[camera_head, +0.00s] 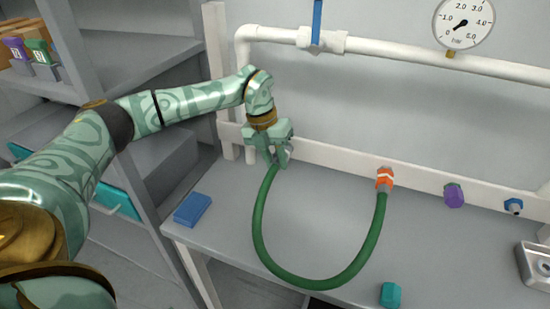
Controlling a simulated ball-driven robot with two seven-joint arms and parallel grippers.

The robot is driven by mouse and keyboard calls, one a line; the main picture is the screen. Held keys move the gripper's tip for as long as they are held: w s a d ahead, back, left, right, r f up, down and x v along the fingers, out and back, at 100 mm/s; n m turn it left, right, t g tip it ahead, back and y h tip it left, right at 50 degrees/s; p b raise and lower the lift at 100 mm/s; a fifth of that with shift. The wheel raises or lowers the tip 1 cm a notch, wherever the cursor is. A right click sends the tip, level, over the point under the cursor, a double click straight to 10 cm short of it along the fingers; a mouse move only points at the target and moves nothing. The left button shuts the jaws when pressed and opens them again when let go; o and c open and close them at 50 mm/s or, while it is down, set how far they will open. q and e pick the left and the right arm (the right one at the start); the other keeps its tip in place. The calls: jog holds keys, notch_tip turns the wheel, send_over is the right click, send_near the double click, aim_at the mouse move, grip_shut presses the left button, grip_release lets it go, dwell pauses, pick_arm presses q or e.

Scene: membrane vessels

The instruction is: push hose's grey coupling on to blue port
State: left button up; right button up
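The green hose (262,240) hangs in a U over the bench. Its right end meets an orange coupling (384,179) at the white back rail. Its left end goes up into my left gripper (277,160). The gripper points down and seems shut on the grey coupling (286,154), of which only a little shows between the fingers. My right gripper is not in view.
A purple fitting (453,195) sits on the rail between the orange coupling and the blue port. A blue block (192,209) and a teal block (391,295) lie on the bench (440,245). A metal box (535,265) stands at right. A white pipe with a gauge (463,22) runs above.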

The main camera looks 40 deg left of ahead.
pick_arm(q)
grip_shut()
jog(key=shift+s+p, duration=0.3)
jog(key=shift+p, duration=0.05)
jog(key=shift+s+d+p, duration=0.2)
jog(key=shift+s+p, duration=0.35)
jog(key=shift+s, duration=0.25)
jog(key=shift+s+d+p, duration=0.2)
jog(key=shift+s+p, duration=0.4)
jog(key=shift+s, duration=0.2)
jog(key=shift+s+d+p, duration=0.2)
jog(key=shift+s+p, duration=0.35)
jog(key=shift+s, duration=0.25)
